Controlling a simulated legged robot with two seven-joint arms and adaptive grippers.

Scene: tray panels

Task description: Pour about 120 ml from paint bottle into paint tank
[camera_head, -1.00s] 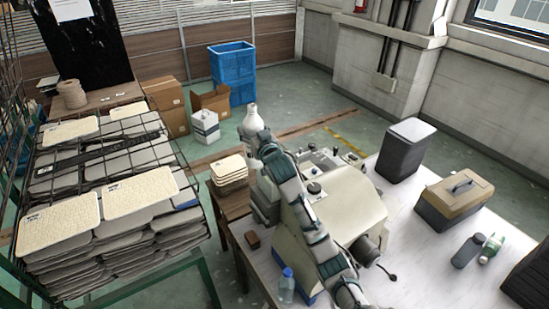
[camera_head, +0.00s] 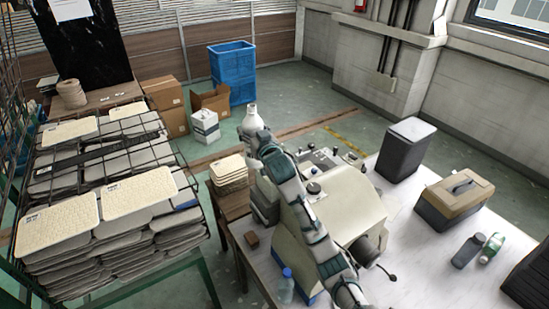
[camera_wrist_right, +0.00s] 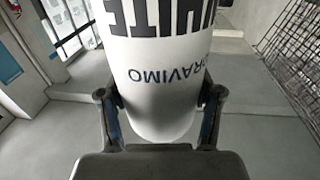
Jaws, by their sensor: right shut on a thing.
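The paint bottle (camera_head: 251,120) is white and stands roughly upright, its narrow top upward, in the head view. My right gripper (camera_head: 253,138) holds it near the left end of the grey-beige machine (camera_head: 355,200). In the right wrist view the bottle (camera_wrist_right: 155,70) fills the middle, with dark upside-down lettering. The fingers of my right gripper (camera_wrist_right: 161,112) press on both its sides. I cannot make out the paint tank for certain; my arm hides part of the machine. My left gripper is not in view.
A stack of cream panels (camera_head: 230,170) lies left of the machine. A blue-capped bottle (camera_head: 286,285) stands at the table's front. A black bin (camera_head: 404,150), a toolbox (camera_head: 454,200) and two small bottles stand on the right, with bare white table (camera_head: 430,265) around them. A panel rack fills the left.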

